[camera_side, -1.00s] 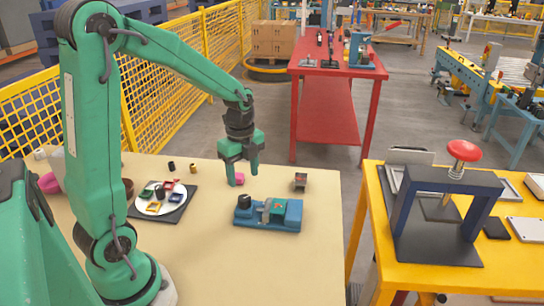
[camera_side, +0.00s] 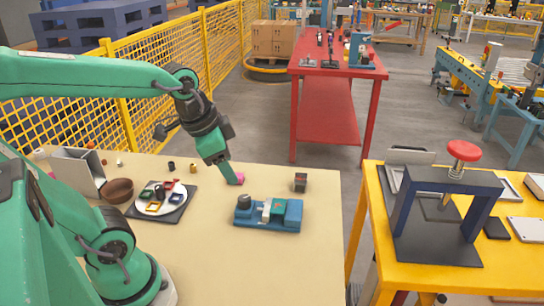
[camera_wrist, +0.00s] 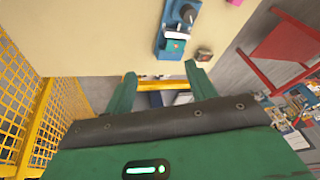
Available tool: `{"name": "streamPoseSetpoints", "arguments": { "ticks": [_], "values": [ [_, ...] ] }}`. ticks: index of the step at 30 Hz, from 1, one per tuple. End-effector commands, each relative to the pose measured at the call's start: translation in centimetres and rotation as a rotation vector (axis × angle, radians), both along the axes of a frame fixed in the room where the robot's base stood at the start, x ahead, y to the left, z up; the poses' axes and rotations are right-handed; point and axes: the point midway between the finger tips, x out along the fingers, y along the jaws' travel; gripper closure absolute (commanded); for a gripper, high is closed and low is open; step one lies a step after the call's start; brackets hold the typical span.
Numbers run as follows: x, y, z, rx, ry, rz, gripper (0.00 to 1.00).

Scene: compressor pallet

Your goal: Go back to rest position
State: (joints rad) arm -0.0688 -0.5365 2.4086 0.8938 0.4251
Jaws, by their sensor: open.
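My gripper (camera_side: 222,160) is green and tilted, above the cream table (camera_side: 200,265), with its finger pointing down and right. In the side view its fingers overlap, and the tip appears close to a pink piece (camera_side: 238,179) behind it. In the wrist view my gripper (camera_wrist: 160,85) shows two fingers spread well apart with nothing between them. A blue compressor fixture (camera_side: 268,214) with a dark cylinder and a green block stands on the table. It shows beyond the fingertips in the wrist view (camera_wrist: 172,40).
A white round plate (camera_side: 160,198) with several small coloured parts lies on a dark mat. A brown bowl (camera_side: 117,191), a grey open bin (camera_side: 78,172) and a small dark block (camera_side: 300,182) stand nearby. A yellow table (camera_side: 450,285) with a press is at right; yellow fencing (camera_side: 130,90) runs behind.

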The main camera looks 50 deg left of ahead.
Motion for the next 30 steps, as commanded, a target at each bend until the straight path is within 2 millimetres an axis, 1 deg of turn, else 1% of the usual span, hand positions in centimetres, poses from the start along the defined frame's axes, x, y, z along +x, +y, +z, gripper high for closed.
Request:
{"name": "streamPoseSetpoints", "arguments": {
  "ticks": [1,6,12,30],
  "values": [
    [-0.7,-0.4,0.4,-0.024,-0.026,0.047,0.44],
    [-2.3,-1.3,1.0,-0.107,-0.084,0.203,0.44],
    [-3.2,-1.7,1.2,-0.166,-0.117,0.302,0.44],
    [-3.4,-1.8,1.2,-0.175,-0.120,0.318,0.44]
  ]
}}
